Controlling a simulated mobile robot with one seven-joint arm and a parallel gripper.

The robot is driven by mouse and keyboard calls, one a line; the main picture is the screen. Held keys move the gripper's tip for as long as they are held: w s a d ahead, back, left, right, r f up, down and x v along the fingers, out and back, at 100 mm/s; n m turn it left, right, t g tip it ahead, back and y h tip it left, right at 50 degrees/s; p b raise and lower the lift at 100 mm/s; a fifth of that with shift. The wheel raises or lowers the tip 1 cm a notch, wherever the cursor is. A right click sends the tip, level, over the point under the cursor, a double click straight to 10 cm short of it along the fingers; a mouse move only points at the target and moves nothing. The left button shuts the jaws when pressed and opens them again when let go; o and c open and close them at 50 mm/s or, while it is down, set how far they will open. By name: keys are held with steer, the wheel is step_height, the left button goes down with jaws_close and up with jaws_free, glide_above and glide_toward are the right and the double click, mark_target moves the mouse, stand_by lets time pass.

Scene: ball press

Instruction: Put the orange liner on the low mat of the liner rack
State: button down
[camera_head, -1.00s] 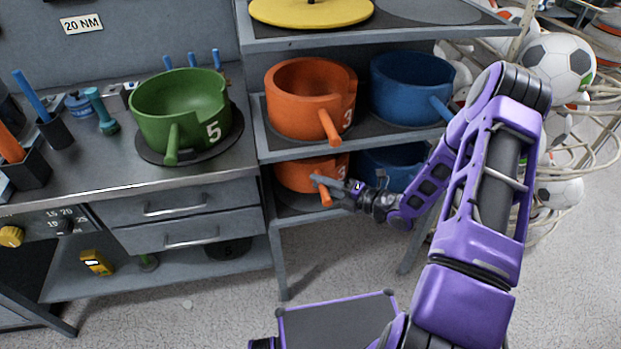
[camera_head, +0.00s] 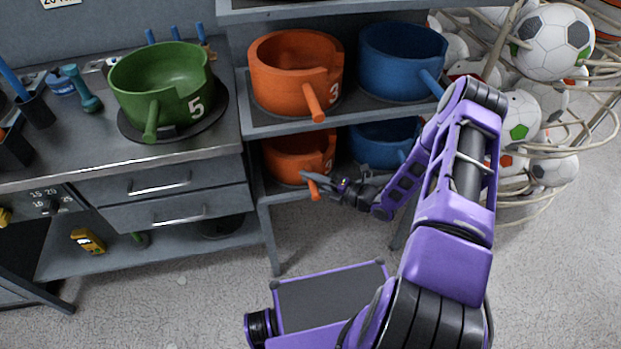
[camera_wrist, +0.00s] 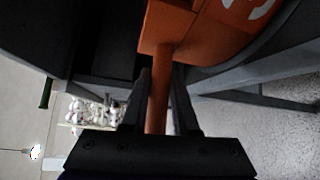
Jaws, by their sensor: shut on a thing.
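An orange liner (camera_head: 300,158) marked 4 is in the low bay of the liner rack (camera_head: 262,200), upright, with its handle toward the front. My gripper (camera_head: 312,184) is shut on that handle. In the wrist view the handle (camera_wrist: 157,112) runs between the two fingers (camera_wrist: 157,95), and the liner's wall (camera_wrist: 215,28) is beyond them. The low mat is mostly hidden under the liner, and I cannot tell whether the liner's base touches it.
Above are an orange liner (camera_head: 292,75) marked 3 and a blue liner (camera_head: 402,60). A second blue liner (camera_head: 383,145) stands close right of the held one. A green liner (camera_head: 165,85) is on the bench at left. Soccer balls (camera_head: 553,45) fill a wire cage at right.

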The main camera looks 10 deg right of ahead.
steer(key=c, duration=0.7)
jaws_free()
steer(key=shift+s, duration=0.1)
steer(key=v, duration=1.2)
steer(key=shift+d+r, duration=0.1)
